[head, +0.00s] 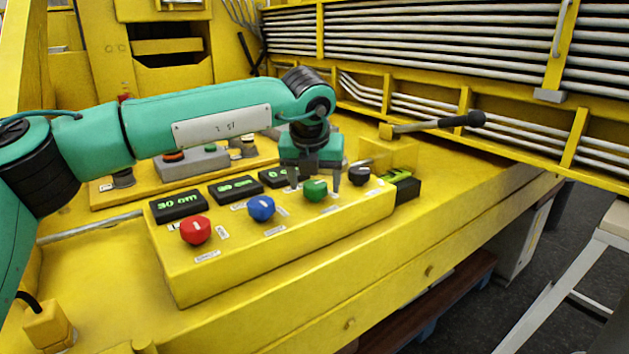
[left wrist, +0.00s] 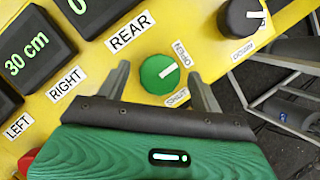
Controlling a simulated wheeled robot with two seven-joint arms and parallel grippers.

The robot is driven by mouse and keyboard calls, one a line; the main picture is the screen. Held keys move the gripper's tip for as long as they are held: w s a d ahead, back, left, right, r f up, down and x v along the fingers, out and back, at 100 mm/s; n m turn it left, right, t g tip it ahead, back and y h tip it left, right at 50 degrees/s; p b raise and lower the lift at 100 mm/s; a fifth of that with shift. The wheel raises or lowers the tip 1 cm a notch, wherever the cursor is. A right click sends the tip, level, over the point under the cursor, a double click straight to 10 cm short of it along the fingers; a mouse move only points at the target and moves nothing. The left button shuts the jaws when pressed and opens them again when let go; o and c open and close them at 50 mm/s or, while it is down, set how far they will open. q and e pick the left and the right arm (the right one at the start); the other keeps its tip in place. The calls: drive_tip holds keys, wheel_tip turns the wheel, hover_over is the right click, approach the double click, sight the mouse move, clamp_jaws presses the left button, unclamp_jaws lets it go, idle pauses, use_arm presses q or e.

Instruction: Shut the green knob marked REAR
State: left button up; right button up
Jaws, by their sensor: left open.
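The green knob (head: 315,190) sits on the yellow control box, third in a row after a red knob (head: 195,229) and a blue knob (head: 261,208). In the left wrist view the green knob (left wrist: 158,74) has a white pointer line slanting up to the right, and the REAR label (left wrist: 131,33) is above it. Labels beside it seem to read OPEN and SHUT. My left gripper (head: 314,176) is open above the green knob, with its fingers (left wrist: 160,85) on either side of it. I cannot tell whether they touch it. My right gripper is not in view.
A black knob (head: 359,175) is to the right of the green one, near a green and black block (head: 402,186). Displays, one reading 30 cm (head: 178,206), line the box's back. A lever (head: 432,124) stands behind. A grey box (head: 191,162) is at back left.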

use_arm(q)
drive_tip(key=c, duration=1)
